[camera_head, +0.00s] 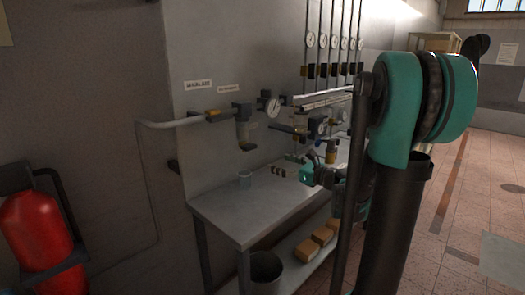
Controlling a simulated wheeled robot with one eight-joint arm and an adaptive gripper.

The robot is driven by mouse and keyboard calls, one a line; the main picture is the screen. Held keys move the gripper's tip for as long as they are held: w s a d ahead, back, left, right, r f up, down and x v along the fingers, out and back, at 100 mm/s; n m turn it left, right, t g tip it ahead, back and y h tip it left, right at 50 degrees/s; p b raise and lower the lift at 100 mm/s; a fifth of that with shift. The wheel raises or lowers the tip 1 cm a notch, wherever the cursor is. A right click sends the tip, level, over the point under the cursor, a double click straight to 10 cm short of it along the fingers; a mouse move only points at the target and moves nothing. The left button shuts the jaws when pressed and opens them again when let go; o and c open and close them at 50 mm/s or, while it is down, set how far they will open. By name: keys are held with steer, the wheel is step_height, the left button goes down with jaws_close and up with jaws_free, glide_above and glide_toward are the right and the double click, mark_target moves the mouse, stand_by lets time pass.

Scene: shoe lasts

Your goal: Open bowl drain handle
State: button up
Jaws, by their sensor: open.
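A filter bowl (243,131) hangs from the pipe unit on the wall panel. A small yellowish part (248,146), which looks like its drain handle, shows at its lower end; its exact position is too small to tell. My gripper (297,158) is small and dark at the end of my arm, to the right of the bowl and a little lower. It is open and apart from the bowl in the picture. Its fingers are hard to make out against the fittings behind.
A grey bench (225,215) runs along the panel. A pressure gauge (270,107) and more fittings are on the panel. A bin (265,268) and brown blocks (312,250) are below. A red extinguisher (38,232) is at left. Open floor lies at right.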

mark_target(252, 149)
steer(key=shift+m+t, duration=0.3)
steer(key=shift+m, duration=0.2)
steer(key=x, duration=1.1)
steer(key=r+x, duration=0.1)
steer(key=x, duration=0.5)
steer(key=shift+w+d, duration=0.3)
steer(key=shift+w, duration=0.05)
steer(key=shift+c, duration=0.2)
steer(key=c, duration=1.1)
